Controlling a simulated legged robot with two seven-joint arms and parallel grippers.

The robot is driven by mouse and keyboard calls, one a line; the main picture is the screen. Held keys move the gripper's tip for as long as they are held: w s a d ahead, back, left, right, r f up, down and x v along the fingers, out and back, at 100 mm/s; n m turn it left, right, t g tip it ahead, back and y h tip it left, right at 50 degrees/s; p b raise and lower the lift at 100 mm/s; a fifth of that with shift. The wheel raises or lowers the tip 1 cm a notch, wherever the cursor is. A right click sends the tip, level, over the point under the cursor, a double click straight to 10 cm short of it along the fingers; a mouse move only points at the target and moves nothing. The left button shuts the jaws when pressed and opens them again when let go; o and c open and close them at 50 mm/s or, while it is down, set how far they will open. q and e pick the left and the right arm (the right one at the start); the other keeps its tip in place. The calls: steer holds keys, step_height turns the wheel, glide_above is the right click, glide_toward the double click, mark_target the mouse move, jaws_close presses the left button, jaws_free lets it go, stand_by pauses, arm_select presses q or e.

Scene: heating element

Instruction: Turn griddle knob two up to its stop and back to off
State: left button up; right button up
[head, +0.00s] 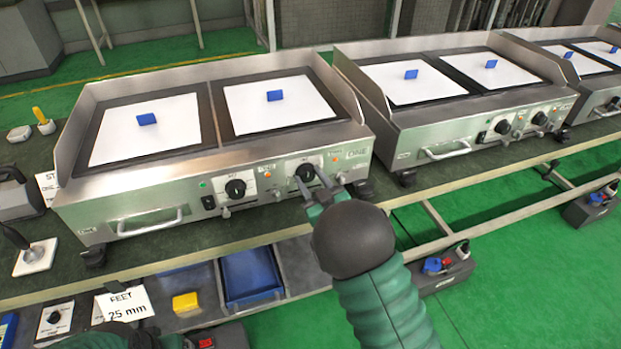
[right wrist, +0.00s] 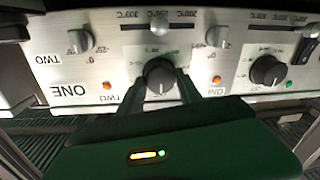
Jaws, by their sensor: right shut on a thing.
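The near griddle (head: 150,185) has two black knobs on its steel front. My right gripper (head: 318,183) is at the right-hand knob (head: 305,173), with one finger on each side of it. In the right wrist view, which is upside down to the panel, the same knob (right wrist: 160,75) sits between the fingertips (right wrist: 160,90), and the gripper is shut on it. The other knob (right wrist: 267,70) is free; it also shows in the head view (head: 236,189). A dark green part, seemingly my left gripper (head: 115,337), is cut off at the bottom left; its fingers are hidden.
Small metal levers (right wrist: 79,40), orange lamps and printed labels are close to the held knob. A bar handle (head: 150,222) sticks out at the griddle's left front. A second griddle (head: 450,120) stands to the right. A blue bin (head: 250,275) and yellow block (head: 186,302) are on the lower shelf.

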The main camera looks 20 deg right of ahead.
steer(key=o, duration=1.4)
steer(key=shift+c, duration=0.2)
steer(key=s+d+p, duration=0.2)
steer(key=s+p, duration=0.7)
steer(key=s, duration=0.7)
steer(key=shift+s, duration=0.35)
steer(key=shift+w, duration=0.1)
